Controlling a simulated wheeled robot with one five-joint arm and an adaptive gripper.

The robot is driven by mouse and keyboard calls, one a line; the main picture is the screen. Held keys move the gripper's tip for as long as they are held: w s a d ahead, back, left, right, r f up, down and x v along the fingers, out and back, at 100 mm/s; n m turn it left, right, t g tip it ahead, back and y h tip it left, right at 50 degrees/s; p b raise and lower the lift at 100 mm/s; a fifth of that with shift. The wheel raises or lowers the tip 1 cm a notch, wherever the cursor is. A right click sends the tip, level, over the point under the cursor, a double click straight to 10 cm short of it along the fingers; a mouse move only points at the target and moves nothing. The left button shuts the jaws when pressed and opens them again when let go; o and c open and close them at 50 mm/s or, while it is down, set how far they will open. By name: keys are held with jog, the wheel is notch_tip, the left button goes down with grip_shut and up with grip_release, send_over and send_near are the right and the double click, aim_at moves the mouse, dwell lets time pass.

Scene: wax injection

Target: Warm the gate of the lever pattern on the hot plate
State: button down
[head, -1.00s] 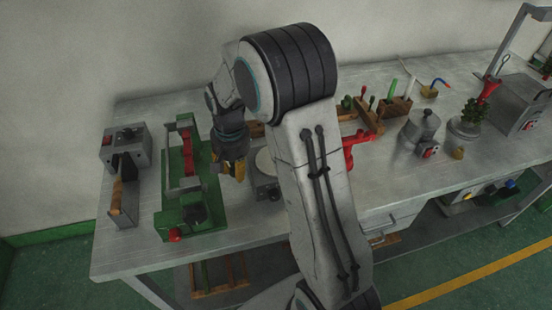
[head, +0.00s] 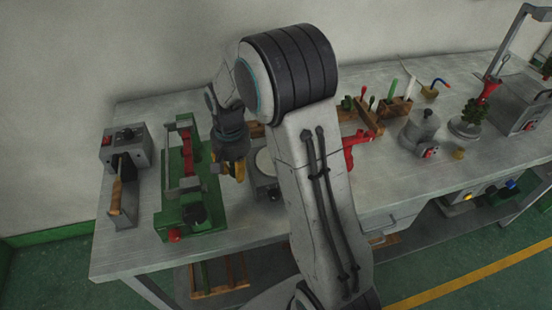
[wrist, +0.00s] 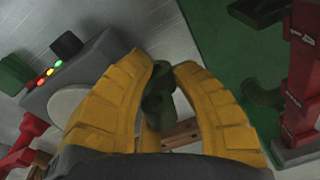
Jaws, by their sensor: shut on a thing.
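My gripper (wrist: 164,75) has yellow fingers shut on a dark green piece, the lever pattern (wrist: 158,100), which shows between the fingertips in the wrist view. In the head view my gripper (head: 234,172) hangs between the green machine and the hot plate, and the pattern cannot be made out there. The hot plate (wrist: 72,103) is a grey box with a pale round top, a black knob and small coloured lights, left of my fingers in the wrist view. In the head view my arm partly covers the hot plate (head: 266,188). The pattern's gate cannot be told apart.
A green machine with red parts (head: 178,222) stands left of my gripper. A grey unit with a wooden-handled tool (head: 117,190) is at the far left. A wooden tool rack (head: 395,108) and a grey pot (head: 421,130) stand at the right.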

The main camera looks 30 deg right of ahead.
jog(key=shift+r, duration=0.15)
dwell(0.5)
jog(key=shift+r+p, duration=2.25)
jog(key=shift+r, duration=0.6)
